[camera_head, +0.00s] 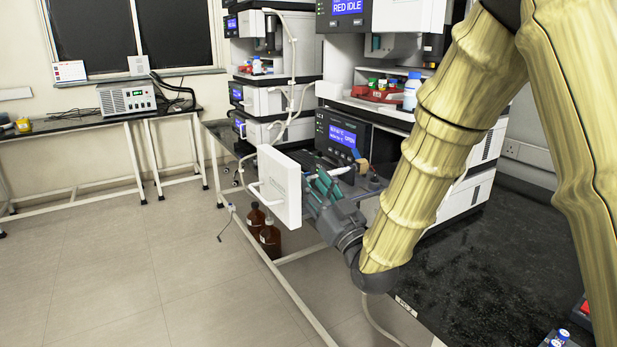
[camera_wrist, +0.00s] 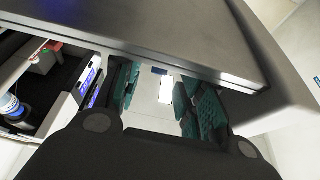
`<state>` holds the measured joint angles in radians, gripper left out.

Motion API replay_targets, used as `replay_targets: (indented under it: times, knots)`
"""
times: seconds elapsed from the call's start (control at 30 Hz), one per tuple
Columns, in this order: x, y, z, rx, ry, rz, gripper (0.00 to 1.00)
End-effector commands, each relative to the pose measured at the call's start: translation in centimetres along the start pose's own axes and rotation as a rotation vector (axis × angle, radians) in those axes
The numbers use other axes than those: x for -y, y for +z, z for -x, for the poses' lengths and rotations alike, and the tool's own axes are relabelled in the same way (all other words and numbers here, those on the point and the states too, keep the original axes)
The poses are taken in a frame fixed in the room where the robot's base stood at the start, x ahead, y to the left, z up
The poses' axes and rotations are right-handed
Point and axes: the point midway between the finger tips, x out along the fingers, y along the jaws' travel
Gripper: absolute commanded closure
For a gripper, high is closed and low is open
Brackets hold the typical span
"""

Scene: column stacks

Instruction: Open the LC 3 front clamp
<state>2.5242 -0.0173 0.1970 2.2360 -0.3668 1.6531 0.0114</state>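My gripper (camera_head: 322,187), with teal finger pads, is beside the inner side of an upright white panel (camera_head: 280,186) in front of the nearer instrument stack. In the wrist view my gripper (camera_wrist: 163,88) has its two pads apart, with a bright gap between them and nothing clearly held. A small blue piece (camera_wrist: 160,71) shows at the far end of that gap. A short white cylinder (camera_head: 342,170) and a small tan-and-blue part (camera_head: 361,166) are just right of the fingers in the head view. I cannot tell which part is the LC 3 front clamp.
A grey panel (camera_wrist: 150,30) crosses the wrist view close above the fingers. The nearer stack has a lit blue display (camera_head: 343,137) and a blue-capped bottle (camera_head: 411,92). Brown bottles (camera_head: 270,238) stand low beneath the bench. The black bench top (camera_head: 480,260) is largely clear.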

Motion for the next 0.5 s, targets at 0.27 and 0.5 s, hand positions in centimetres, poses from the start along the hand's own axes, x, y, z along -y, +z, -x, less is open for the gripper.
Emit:
replay_targets:
  times: [0.27, 0.5]
  knots:
    - [0.0, 0.0, -2.4, -0.001, 0.000, 0.000, 0.61]
    - [0.0, 0.0, -2.6, 0.000, 0.000, 0.000, 0.61]
